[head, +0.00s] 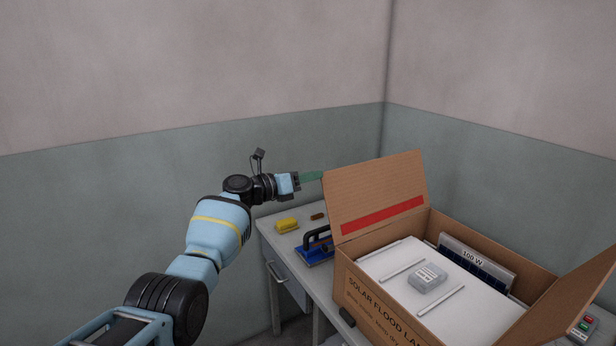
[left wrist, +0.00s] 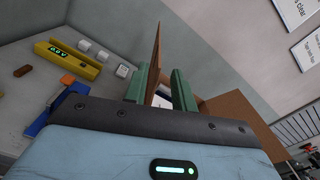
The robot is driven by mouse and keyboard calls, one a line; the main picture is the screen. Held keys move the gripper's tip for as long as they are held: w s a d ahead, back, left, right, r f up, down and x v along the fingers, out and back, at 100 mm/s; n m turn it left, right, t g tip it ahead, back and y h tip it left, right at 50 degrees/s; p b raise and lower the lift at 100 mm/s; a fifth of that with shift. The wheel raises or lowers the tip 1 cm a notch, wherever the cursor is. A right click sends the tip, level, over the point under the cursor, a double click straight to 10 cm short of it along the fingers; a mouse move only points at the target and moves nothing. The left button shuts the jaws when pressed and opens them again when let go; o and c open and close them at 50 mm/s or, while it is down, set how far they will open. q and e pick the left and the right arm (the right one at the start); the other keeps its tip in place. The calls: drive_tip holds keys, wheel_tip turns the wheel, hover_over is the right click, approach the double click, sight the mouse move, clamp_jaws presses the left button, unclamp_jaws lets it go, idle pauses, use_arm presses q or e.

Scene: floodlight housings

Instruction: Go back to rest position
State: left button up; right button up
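My left gripper (head: 312,176) has green fingers and is at the left edge of the raised cardboard flap (head: 375,192) of the open box. In the left wrist view the gripper (left wrist: 163,75) is open, with a clear gap between its fingers. The flap (left wrist: 154,62) shows edge-on between them, nearer the left finger; I cannot tell whether it touches that finger. My right gripper is in neither view.
The cardboard box (head: 365,292) on the table holds a white panel (head: 400,262), a small grey block (head: 428,278) and a floodlight marked 100 W (head: 475,262). A yellow device (head: 287,226) and a blue tool with black handle (head: 316,246) lie left of it. Another flap (head: 575,305) stands out right.

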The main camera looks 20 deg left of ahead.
use_arm(q)
drive_tip(key=shift+f, duration=0.1)
